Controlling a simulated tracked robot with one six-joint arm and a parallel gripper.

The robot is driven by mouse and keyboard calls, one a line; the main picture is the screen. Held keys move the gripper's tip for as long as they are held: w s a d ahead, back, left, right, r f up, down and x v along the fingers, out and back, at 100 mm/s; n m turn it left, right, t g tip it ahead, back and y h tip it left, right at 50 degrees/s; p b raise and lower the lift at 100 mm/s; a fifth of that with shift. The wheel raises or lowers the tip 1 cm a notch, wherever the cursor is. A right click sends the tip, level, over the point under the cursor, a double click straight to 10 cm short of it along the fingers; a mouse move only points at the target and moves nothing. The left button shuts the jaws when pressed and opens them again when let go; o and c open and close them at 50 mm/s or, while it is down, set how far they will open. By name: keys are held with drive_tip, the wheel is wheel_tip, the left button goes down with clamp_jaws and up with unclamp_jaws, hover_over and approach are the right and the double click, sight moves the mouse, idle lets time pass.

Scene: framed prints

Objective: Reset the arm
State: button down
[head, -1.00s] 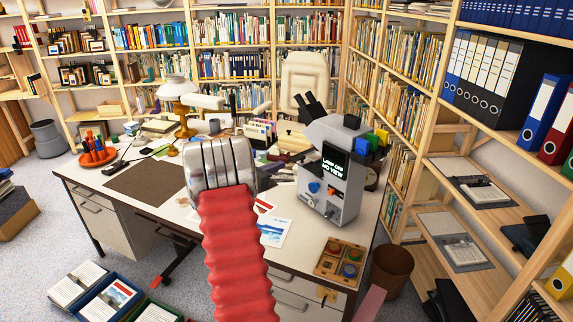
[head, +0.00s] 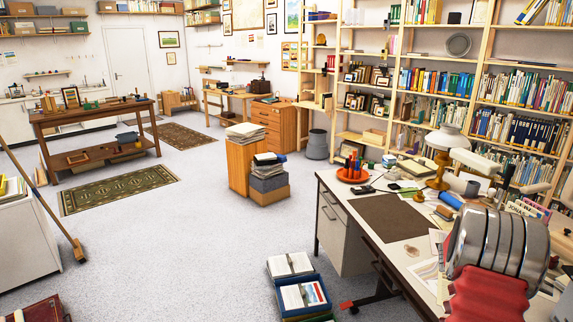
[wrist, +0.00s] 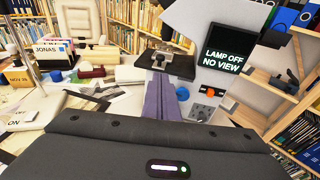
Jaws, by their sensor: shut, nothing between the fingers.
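My gripper (wrist: 166,98) shows in the wrist view as two purple-grey fingers pressed together, with nothing between them. It points out over the cluttered desk, in front of a grey device (wrist: 215,35) whose screen reads "LAMP OFF NO VIEW". The distance between the fingertips and the device is hard to tell. In the head view my red, ribbed arm with its silver end section stands at the lower right, over the desk (head: 345,205); the fingers are hidden there.
The desk holds a lamp (head: 440,165), a red pen tray (head: 353,173) and a brown mat (head: 390,217). Book crates (head: 303,298) lie on the floor beside it. Bookshelves stand behind. Open floor lies left, with a workbench (head: 95,115) and a broom (head: 50,215).

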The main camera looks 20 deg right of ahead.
drive_tip(key=s+a+f+m+g+y, duration=0.1)
drive_tip(key=s+a+f+m+y, duration=0.3)
drive_tip(key=f, duration=0.3)
drive_tip(key=s+a+m+y, duration=0.1)
drive_tip(key=a+m+y, duration=0.35)
drive_tip(key=a, duration=0.75)
drive_tip(key=w+a+r+m+t+y, duration=0.1)
drive_tip(key=w+a+r+m+t, duration=0.15)
drive_tip(key=a, duration=0.85)
drive_tip(key=w+a+r+m+t+y, duration=0.1)
drive_tip(key=a+r+m+t, duration=0.15)
drive_tip(key=a, duration=0.85)
drive_tip(key=w+a+r+m+t+y, duration=0.1)
drive_tip(key=a+r+m+t+y, duration=0.15)
drive_tip(key=a, duration=0.85)
drive_tip(key=s+a+r+n+t+y, duration=0.1)
drive_tip(key=a+r, duration=0.3)
drive_tip(key=a, duration=0.5)
drive_tip(key=s+a+r+n+t+y, duration=0.1)
drive_tip(key=a+r+t, duration=0.2)
drive_tip(key=a, duration=0.7)
drive_tip(key=shift+s+r, duration=0.4)
drive_tip(key=shift+d+t, duration=0.1)
drive_tip(key=shift+t, duration=0.15)
